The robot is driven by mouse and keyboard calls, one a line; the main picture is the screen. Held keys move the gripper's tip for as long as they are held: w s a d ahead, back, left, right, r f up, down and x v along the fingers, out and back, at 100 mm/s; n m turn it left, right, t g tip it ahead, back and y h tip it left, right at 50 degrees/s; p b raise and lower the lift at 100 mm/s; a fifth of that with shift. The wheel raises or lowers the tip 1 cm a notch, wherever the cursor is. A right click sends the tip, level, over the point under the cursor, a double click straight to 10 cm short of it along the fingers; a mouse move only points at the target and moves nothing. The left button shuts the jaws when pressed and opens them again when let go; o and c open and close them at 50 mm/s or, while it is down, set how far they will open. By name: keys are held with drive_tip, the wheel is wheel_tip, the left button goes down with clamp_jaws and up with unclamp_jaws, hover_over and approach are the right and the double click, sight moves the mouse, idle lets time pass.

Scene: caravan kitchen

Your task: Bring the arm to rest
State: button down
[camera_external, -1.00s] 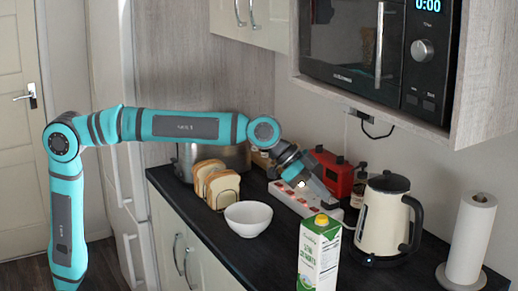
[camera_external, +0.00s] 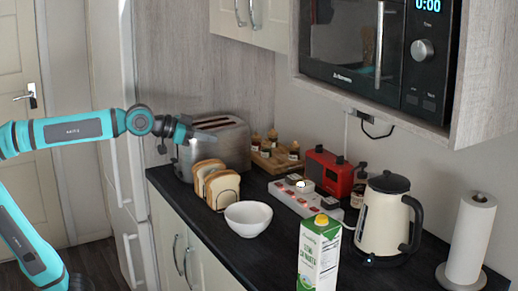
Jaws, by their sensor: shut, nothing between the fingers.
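My gripper (camera_external: 208,136) is at the end of my teal arm (camera_external: 75,129), which reaches in from the left edge of the external view. It is raised above the counter's left end, in front of the silver toaster (camera_external: 226,146) in this view. The fingers are shut and I see nothing held. Whether the fingertips touch the toaster or are apart from it cannot be told from this angle.
On the dark counter (camera_external: 208,228) stand bread slices in a rack (camera_external: 220,187), a white bowl (camera_external: 248,218), a carton (camera_external: 319,255), a power strip (camera_external: 300,196), a red radio (camera_external: 328,171), a kettle (camera_external: 386,220) and a paper roll (camera_external: 470,240). A microwave (camera_external: 340,45) is above. Fridge handles stand behind my arm.

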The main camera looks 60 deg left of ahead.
drive_tip(key=s+a+f+n+t+y, duration=0.2)
drive_tip(key=s+a, duration=0.4)
drive_tip(key=s, duration=0.2)
drive_tip(key=s+a+f+n+t+y, duration=0.2)
drive_tip(key=s+a+f, duration=0.1)
drive_tip(key=s+a, duration=0.4)
drive_tip(key=shift+s+f, duration=0.2)
drive_tip(key=shift+s, duration=0.45)
